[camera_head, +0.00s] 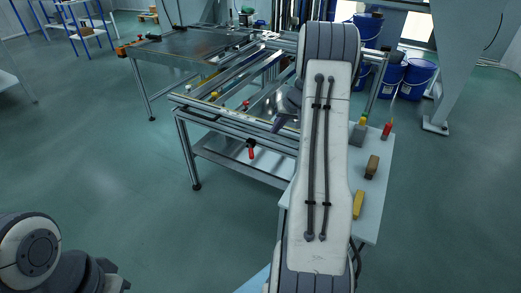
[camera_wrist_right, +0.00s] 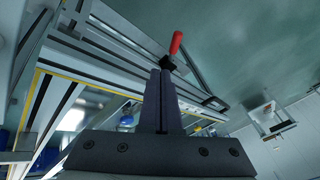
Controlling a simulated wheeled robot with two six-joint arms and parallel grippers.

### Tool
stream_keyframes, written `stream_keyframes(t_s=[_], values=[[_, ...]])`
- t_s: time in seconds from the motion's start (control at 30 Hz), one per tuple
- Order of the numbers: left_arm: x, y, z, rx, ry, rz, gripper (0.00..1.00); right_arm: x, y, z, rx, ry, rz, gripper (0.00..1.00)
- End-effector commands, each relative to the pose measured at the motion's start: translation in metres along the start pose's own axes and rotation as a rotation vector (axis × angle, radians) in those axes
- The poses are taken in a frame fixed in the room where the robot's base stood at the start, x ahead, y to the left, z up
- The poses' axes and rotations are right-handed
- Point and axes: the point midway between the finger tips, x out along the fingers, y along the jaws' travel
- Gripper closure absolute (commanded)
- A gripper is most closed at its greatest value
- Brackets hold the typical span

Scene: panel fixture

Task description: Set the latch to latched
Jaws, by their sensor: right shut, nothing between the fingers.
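The latch has a red handle (camera_head: 251,149) that hangs downward at the front rail of the panel fixture (camera_head: 230,122) in the head view. In the right wrist view the red handle (camera_wrist_right: 175,43) shows just beyond my fingertips, and its dark base is partly hidden behind them. My right gripper (camera_wrist_right: 162,71) is shut and empty, its two fingers together. In the head view the right gripper (camera_head: 284,123) is a small dark shape beside my arm, to the right of and above the handle. I cannot tell whether it touches the latch. My left gripper is out of view.
A side table (camera_head: 340,226) at the right holds a yellow block (camera_head: 359,204), a brown block (camera_head: 372,167) and a red-topped item (camera_head: 387,130). Blue bins (camera_head: 417,76) stand behind. My right arm hides part of the fixture. Floor in front of the fixture is clear.

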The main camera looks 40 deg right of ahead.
Motion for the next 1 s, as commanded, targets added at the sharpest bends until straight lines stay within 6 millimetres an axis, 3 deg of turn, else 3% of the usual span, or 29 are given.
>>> stream_keyframes(t_s=[0.17, 0.53, 0.8, 1.0], values=[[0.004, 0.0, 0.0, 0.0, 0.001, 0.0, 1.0, 0.024, 0.002, 0.001, 0.002, -0.002, -0.001, 1.0], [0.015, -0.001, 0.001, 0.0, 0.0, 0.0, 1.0, 0.102, 0.002, 0.001, 0.001, -0.003, 0.0, 1.0], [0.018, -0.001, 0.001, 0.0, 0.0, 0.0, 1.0, 0.126, -0.019, 0.007, 0.001, -0.001, 0.001, 1.0], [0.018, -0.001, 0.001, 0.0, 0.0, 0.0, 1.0, 0.129, -0.023, 0.008, 0.002, 0.0, 0.0, 1.0]])
